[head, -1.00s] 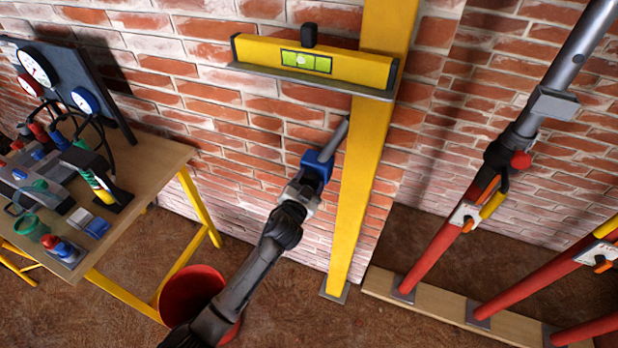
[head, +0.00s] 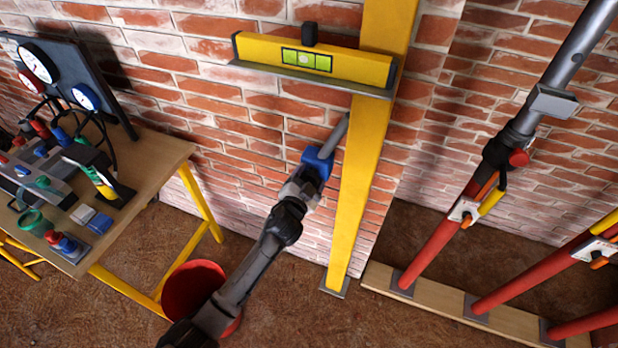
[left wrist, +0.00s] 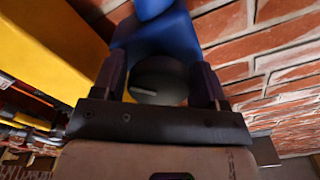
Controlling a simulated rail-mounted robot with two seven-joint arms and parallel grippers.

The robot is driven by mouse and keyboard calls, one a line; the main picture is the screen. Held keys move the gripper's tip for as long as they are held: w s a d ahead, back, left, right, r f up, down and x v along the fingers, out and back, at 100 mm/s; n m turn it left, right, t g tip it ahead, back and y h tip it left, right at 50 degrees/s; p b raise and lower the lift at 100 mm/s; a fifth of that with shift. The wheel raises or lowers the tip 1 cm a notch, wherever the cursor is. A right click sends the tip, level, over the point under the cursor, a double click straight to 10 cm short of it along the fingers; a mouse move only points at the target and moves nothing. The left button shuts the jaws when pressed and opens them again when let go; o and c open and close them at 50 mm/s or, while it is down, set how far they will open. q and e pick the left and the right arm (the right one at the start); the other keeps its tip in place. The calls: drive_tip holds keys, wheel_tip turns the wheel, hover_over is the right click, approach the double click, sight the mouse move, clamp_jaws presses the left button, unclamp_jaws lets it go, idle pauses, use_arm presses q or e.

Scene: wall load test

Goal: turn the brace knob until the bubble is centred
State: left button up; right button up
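The yellow spirit level (head: 345,62) rests on a grey ledge at the top of the yellow post (head: 355,190). Its pale bubble (head: 304,58) shows in the green vial, between the two dark lines, close to the middle. The brace's blue housing (head: 318,165) and grey rod (head: 337,135) reach up to the post. My left gripper (head: 303,186) is at the lower end of the housing. In the left wrist view its fingers stand on both sides of the dark round brace knob (left wrist: 160,82), which bears a pale mark, and appear closed on it. My right gripper is out of view.
A wooden table (head: 150,165) with gauges (head: 36,63) and fittings stands at the left. A red bucket (head: 190,288) is on the floor below my left arm. Red props (head: 440,250) stand on a plank at the right. A brick wall is behind.

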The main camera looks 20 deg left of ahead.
use_arm(q)
drive_tip(key=shift+o, duration=1.4)
drive_tip(key=shift+s, duration=0.3)
drive_tip(key=s+p, duration=0.2)
drive_tip(key=s, duration=1.1)
drive_tip(key=shift+a+p, duration=0.15)
drive_tip(key=shift+p, duration=0.25)
